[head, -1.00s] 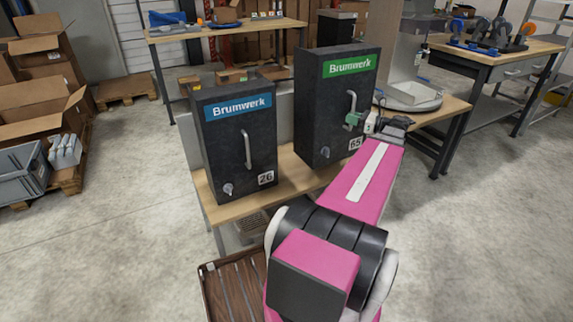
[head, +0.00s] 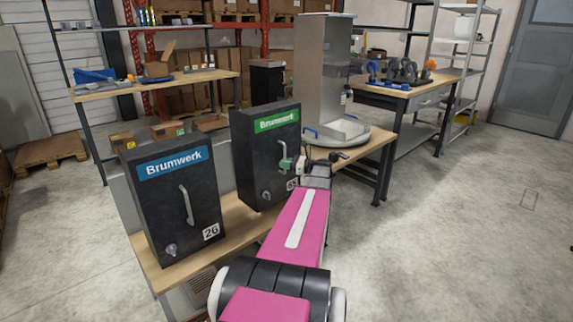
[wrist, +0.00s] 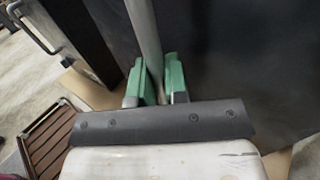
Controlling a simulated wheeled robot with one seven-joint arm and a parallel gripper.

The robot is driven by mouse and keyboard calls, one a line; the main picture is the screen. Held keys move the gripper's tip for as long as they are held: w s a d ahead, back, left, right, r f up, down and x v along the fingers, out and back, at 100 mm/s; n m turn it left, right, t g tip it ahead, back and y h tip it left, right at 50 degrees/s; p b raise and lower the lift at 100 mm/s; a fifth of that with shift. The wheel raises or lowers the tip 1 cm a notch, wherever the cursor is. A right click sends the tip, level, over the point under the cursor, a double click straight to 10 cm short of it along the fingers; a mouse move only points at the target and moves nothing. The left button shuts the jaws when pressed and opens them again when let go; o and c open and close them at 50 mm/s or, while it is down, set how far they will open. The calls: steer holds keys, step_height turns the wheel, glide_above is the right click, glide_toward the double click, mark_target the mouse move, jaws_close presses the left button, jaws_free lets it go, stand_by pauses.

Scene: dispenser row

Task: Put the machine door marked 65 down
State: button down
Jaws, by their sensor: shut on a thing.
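The black machine door marked 65 (head: 256,165) has a green Brumwerk label and a round knob low on its front. It looks upright and closed in the head view. In the wrist view its dark face (wrist: 245,55) fills the right side. My gripper (head: 290,165) is at its upright handle, which it partly hides along with the number plate. In the wrist view the green fingers of my gripper (wrist: 155,85) lie on either side of the grey handle bar (wrist: 146,35) and are shut on it.
A black machine marked 26 (head: 163,215) with a blue label stands to the left on the same wooden bench (head: 160,272). A tall grey dispenser (head: 322,75) stands behind to the right. A brown slatted tray (wrist: 48,140) shows lower left in the wrist view. Open floor lies right.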

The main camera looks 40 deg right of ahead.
mark_target(285, 173)
steer(key=shift+f, duration=1.9)
steer(key=c, duration=1.1)
jaws_free()
steer(key=shift+f, duration=0.1)
steer(key=v, duration=1.2)
steer(key=shift+s+a, duration=0.1)
